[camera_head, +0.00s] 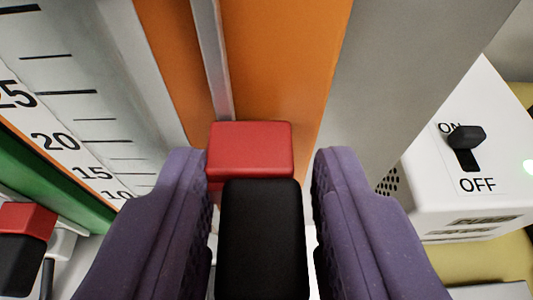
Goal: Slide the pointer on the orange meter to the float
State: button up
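The orange meter (285,60) stands upright in front of me, with a grey vertical slot (212,60) in its face. Its pointer has a red block (250,149) and a black block (262,240) nearer to me, low on the meter. My gripper (258,175) has purple fingers on both sides of the pointer. The fingers are open, with a visible gap to the red block on the right and a very small one on the left. I cannot tell whether the left finger touches. The float is not in view.
A white scale (70,100) with numbers from 10 to 25 is at the left. A green meter (40,180) with its own red and black pointer (22,235) stands beyond it. A white switch box (470,170) with a black ON/OFF lever (465,140) is at the right.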

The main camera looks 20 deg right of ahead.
aim_at(264, 267)
grip_shut()
notch_tip(264, 267, down, 6)
jog(key=b, duration=0.4)
jog(key=shift+w+r, duration=0.1)
jog(key=shift+r, duration=0.35)
grip_release()
jog(key=p+v, duration=0.2)
jog(key=v, duration=0.6)
jog(key=shift+p, duration=0.3)
jog(key=shift+f, duration=0.1)
